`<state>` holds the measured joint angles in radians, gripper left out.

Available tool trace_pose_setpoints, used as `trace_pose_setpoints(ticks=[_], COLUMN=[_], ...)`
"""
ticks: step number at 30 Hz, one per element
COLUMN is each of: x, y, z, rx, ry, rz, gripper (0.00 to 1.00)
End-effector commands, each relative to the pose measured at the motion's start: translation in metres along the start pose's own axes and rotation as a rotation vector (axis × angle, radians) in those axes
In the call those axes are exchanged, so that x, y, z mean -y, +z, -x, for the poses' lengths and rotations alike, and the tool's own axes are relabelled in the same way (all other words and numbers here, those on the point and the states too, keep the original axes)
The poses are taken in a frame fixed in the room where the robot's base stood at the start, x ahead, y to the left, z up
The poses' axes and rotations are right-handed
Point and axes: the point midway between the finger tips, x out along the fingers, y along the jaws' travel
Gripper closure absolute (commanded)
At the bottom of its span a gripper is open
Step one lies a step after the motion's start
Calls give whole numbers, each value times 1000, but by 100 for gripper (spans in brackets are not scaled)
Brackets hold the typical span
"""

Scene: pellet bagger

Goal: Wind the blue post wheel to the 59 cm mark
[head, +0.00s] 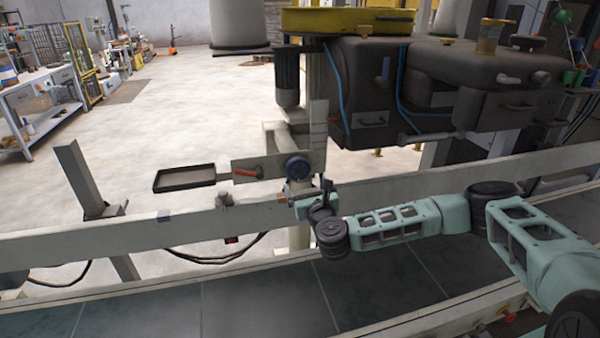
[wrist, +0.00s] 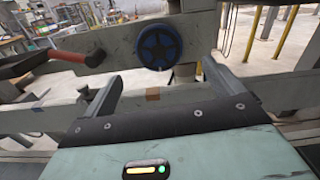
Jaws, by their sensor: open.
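The blue post wheel (head: 298,166) is a small round knob with a star-shaped face on a grey bracket (head: 222,168) at the post. In the wrist view the wheel (wrist: 160,46) is just beyond and above the space between my fingertips. My gripper (head: 308,188) is open and empty, close below the wheel in the head view. Its two fingers also show in the wrist view (wrist: 162,82), spread left and right, with no visible contact on the wheel. A pale upright plate (head: 319,128) stands beside the wheel. I cannot read any centimetre marks.
A red handle (head: 247,172) and a dark shallow tray (head: 185,178) are left of the wheel. A dark machine housing (head: 390,95) hangs at the upper right.

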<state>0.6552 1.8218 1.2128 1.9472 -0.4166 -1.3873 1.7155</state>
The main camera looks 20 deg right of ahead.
Motion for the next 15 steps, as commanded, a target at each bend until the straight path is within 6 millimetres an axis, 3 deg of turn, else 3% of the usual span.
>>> trace_pose_setpoints(ticks=[7, 15], x=[0, 0], y=[1, 1], z=[-49, -75], rx=[1, 1], ry=[-1, 1], rz=[2, 1], gripper=[6, 6])
